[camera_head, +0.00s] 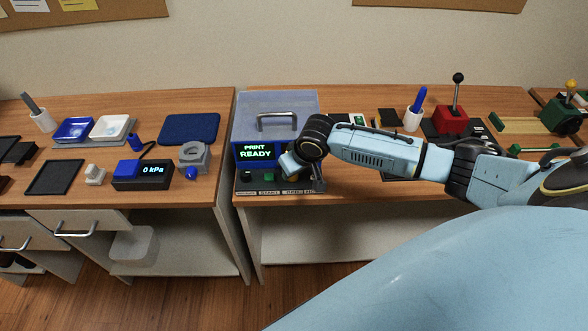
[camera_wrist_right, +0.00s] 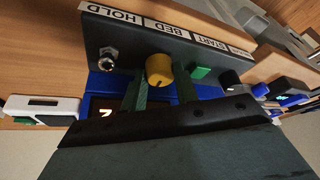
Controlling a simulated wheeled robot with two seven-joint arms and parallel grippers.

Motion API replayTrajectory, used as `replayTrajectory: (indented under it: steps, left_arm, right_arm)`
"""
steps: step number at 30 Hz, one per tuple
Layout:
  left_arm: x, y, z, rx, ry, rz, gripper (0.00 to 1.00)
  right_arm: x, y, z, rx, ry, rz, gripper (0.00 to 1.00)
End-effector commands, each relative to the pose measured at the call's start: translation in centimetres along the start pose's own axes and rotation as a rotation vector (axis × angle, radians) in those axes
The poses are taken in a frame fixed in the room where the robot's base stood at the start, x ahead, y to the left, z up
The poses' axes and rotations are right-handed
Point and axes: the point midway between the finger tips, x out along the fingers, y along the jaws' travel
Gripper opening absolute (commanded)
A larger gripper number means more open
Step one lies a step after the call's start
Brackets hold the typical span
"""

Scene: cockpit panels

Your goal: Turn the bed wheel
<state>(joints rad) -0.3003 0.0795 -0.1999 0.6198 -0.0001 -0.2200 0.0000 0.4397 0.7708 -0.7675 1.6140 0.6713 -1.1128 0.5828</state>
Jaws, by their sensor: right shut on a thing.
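The bed wheel is a yellow knob (camera_wrist_right: 159,69) on the dark sloped front panel (camera_wrist_right: 120,38) of the printer, by the BED label. My right gripper (camera_wrist_right: 161,81) has its two green fingers on either side of the knob and is shut on it. In the head view my right arm reaches in from the right, and its gripper (camera_head: 290,164) is at the front of the blue printer (camera_head: 240,130). The arm hides the wheel there. The printer's screen (camera_head: 256,151) reads PRINT READY. My left gripper is not in view.
A metal toggle (camera_wrist_right: 108,55) sits by the HOLD label, and a green button (camera_wrist_right: 201,72) sits on the knob's other side. A 0 kPa box (camera_head: 143,174) stands on the left table. A red lever box (camera_head: 450,120) stands right, behind my arm.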

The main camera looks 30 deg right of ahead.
Motion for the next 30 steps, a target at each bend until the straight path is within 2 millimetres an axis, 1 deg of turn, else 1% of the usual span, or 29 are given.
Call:
replayTrajectory:
  steps: [5,11,18,21,30]
  left_arm:
    - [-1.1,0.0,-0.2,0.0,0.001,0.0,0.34]
    - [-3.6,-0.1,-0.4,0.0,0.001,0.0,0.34]
    - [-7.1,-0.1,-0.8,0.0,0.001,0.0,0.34]
    - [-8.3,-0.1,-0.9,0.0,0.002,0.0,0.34]
    - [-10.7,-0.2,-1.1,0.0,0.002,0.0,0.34]
  right_arm:
    - [-0.2,-0.1,0.0,0.04,-0.001,0.015,0.07]
    - [-0.4,-0.3,0.0,0.149,0.001,0.057,0.07]
    - [-0.5,-0.6,0.0,0.347,0.007,0.139,0.07]
    - [-0.4,-0.6,-0.1,0.436,0.011,0.175,0.07]
    - [-0.1,-0.8,0.0,0.699,0.021,0.285,0.07]
